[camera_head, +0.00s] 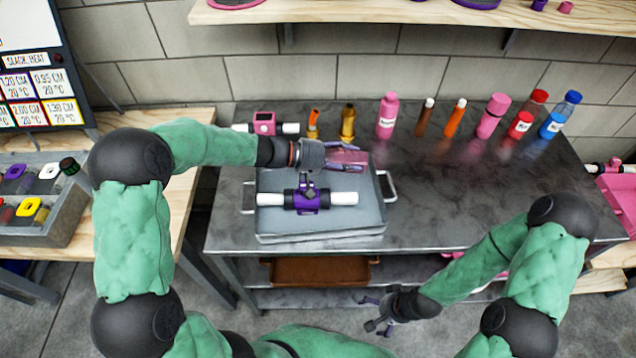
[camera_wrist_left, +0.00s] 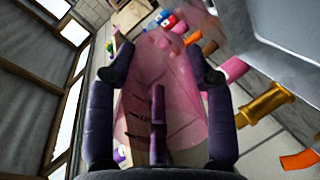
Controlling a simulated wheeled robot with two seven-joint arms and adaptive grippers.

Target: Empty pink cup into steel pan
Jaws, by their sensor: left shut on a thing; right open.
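My left gripper (camera_head: 350,158) is shut on the see-through pink cup (camera_head: 344,157) and holds it over the back right part of the steel pan. In the left wrist view, the cup (camera_wrist_left: 160,95) shows between the purple fingers, with dark marks on its wall. Its contents and exact tilt cannot be told. The steel pan (camera_head: 320,235) is shallow, with a handle at each side, and sits on the dark metal table. A purple clamp on a white tube (camera_head: 340,198) shows over the pan, just below my left gripper. My right gripper (camera_head: 369,313) is open and empty, low in front of the table.
A row of bottles, including a pink one (camera_head: 387,116), lines the table's back. The table's right half (camera_head: 450,195) is clear in front of them. A brown tray (camera_head: 322,270) lies on the shelf below.

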